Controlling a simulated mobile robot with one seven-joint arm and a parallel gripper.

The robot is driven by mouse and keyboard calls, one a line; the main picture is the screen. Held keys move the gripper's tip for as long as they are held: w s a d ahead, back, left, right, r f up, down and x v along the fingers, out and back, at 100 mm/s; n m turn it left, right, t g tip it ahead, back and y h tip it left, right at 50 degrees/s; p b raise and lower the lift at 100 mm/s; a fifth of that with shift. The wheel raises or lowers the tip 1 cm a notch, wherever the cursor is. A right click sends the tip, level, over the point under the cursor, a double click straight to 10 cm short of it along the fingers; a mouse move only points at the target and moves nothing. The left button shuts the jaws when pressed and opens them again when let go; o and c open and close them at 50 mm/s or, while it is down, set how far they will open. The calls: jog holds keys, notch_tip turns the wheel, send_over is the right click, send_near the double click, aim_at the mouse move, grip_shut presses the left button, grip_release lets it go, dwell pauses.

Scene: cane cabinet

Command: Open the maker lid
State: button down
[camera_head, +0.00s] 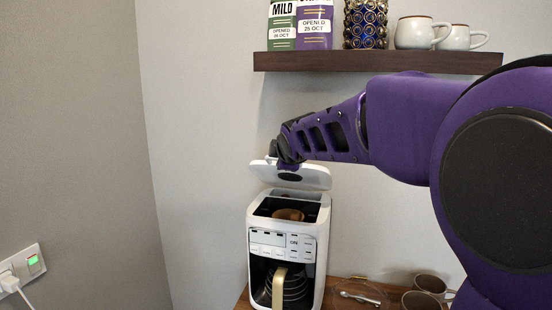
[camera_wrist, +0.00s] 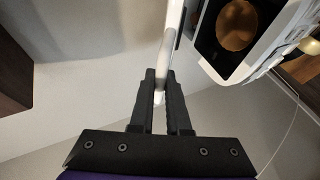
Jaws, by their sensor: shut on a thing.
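The white coffee maker (camera_head: 290,250) stands on a wooden surface against the wall. Its white lid (camera_head: 300,175) is raised and tilted above the body. The open top shows a brown round filter basket (camera_head: 288,214), which also shows in the wrist view (camera_wrist: 237,25). My gripper (camera_head: 272,158) is at the left edge of the lid. In the wrist view, my gripper (camera_wrist: 160,85) is shut on the lid (camera_wrist: 170,45), which shows edge-on between the fingers. My arm hides part of the wall behind.
A dark wooden shelf (camera_head: 380,61) above holds two labelled bags (camera_head: 300,25), a patterned blue and gold container (camera_head: 366,24) and two white cups (camera_head: 420,33). Brown cups (camera_head: 428,285) and a spoon (camera_head: 360,297) lie right of the maker. A wall socket (camera_head: 22,268) is at lower left.

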jog(key=shift+w+d+r+p, duration=0.1)
jog(key=shift+w+r+p, duration=0.25)
jog(key=shift+r, duration=0.2)
jog(key=c, duration=0.9)
grip_release()
jog(key=shift+s, duration=0.1)
